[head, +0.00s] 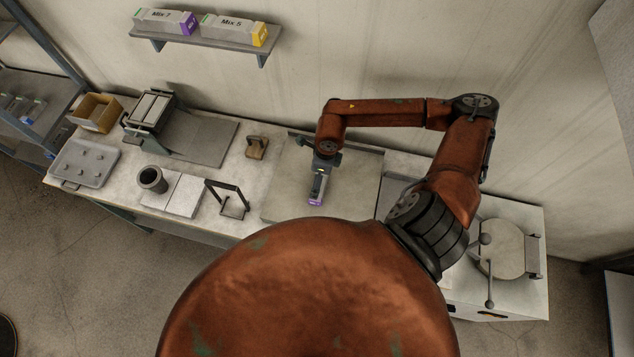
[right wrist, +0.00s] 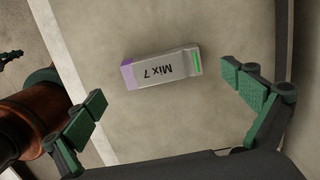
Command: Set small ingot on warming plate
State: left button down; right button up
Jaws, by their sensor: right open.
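A small grey bar marked "Mix 7", with a purple end and a green stripe, is probably the small ingot. It lies flat on a wide grey plate (head: 285,205), likely the warming plate; the bar (right wrist: 162,69) shows whole in the right wrist view. In the head view its purple end (head: 315,202) shows below my right gripper (head: 318,180). In the right wrist view my right gripper (right wrist: 172,112) is open, its green fingers wide apart and clear of the bar. My left gripper does not show clearly in either view.
A shelf holds boxes marked "Mix 7" (head: 163,20) and "Mix 5" (head: 230,28). Left of the plate stand a wire stand (head: 232,207), a dark cup (head: 151,179), a wooden block (head: 256,147) and a tray of lumps (head: 65,165). A round-lidded unit (head: 502,250) stands right.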

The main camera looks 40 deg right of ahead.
notch_tip(320, 180, up, 6)
jog(key=b, duration=0.1)
jog(key=shift+s+d+r, duration=0.2)
jog(key=shift+s+d, duration=0.05)
dwell(2.6)
